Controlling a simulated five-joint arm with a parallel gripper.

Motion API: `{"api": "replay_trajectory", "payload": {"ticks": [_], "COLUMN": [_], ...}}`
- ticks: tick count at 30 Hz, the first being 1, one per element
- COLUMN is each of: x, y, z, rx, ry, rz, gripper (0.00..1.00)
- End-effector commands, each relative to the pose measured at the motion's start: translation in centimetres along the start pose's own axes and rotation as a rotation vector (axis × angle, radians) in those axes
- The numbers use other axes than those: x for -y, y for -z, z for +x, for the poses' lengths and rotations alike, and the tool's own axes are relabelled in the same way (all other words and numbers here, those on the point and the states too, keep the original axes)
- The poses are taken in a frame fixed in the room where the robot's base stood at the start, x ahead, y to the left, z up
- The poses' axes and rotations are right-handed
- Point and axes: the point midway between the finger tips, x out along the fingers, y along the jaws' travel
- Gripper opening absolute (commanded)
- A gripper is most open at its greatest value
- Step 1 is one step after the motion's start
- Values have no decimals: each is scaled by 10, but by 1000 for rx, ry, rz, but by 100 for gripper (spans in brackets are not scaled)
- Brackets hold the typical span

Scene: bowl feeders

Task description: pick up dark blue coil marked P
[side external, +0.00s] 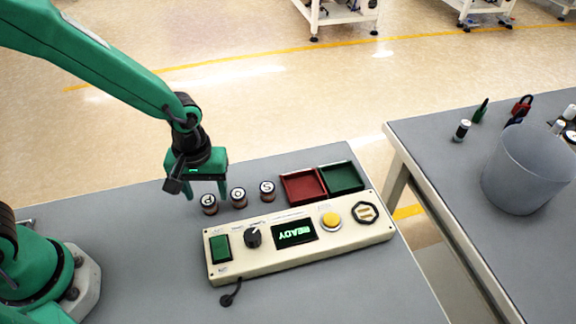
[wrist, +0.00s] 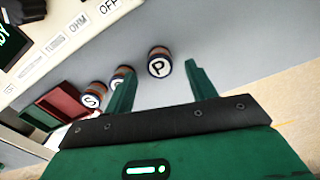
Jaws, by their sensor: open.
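The coil marked P (side external: 209,204) stands upright on the grey table, leftmost in a row of three. It is dark with a white lettered top, and the wrist view also shows it (wrist: 159,64) with a brownish band on its side. My gripper (side external: 206,194) is open and empty, pointing down just behind and above this coil. In the wrist view the coil lies in line with the gap between my fingertips (wrist: 160,72), apart from both. The middle coil (side external: 238,198) is partly hidden by a finger in the wrist view. The coil marked S (side external: 267,191) is at the row's right.
A cream control panel (side external: 371,237) with a lit READY screen lies in front of the coils. A red tray (side external: 301,201) and a green tray (side external: 341,191) stand right of the row. A second table (side external: 460,190) holds a grey bin (side external: 527,175). The table left of the coils is clear.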

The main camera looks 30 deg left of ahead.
Motion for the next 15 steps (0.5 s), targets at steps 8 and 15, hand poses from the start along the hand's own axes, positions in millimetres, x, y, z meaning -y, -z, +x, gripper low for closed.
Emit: {"api": "replay_trajectory", "payload": {"ticks": [8,15], "x": [0,0], "y": [0,0], "z": [26,31], "rx": [1,0], "ry": [1,-1], "rz": [0,0], "gripper": [56,56]}}
